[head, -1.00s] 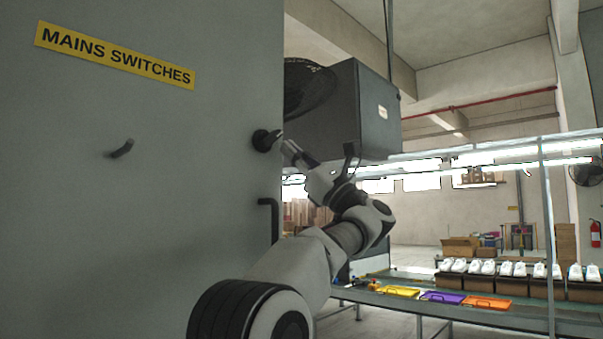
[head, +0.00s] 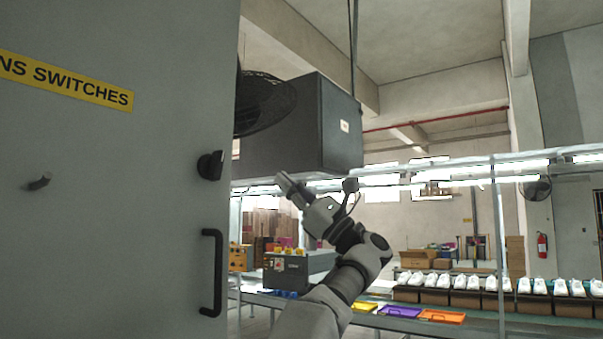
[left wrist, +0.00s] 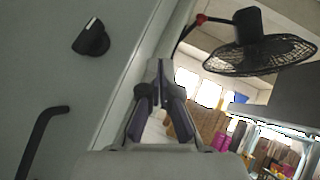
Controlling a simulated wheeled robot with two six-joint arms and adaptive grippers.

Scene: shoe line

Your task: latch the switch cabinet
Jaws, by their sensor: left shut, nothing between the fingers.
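The grey switch cabinet (head: 110,200) fills the left of the head view, with a yellow MAINS SWITCHES label (head: 65,80). Its black latch knob (head: 211,165) is near the right edge of the front, above a black bar handle (head: 212,272). The knob, with a white mark, also shows at upper left in the left wrist view (left wrist: 91,38), as does the handle (left wrist: 38,140). My left gripper (head: 283,181) is shut and empty, right of the cabinet edge and apart from the knob. Its closed fingers show in the left wrist view (left wrist: 158,72). My right gripper is not in view.
A small peg (head: 38,182) sticks out of the cabinet front. A black fan (head: 263,103) and a dark hanging box (head: 320,125) are beyond the cabinet. A bench with coloured trays (head: 400,311) and white shoes stands at right.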

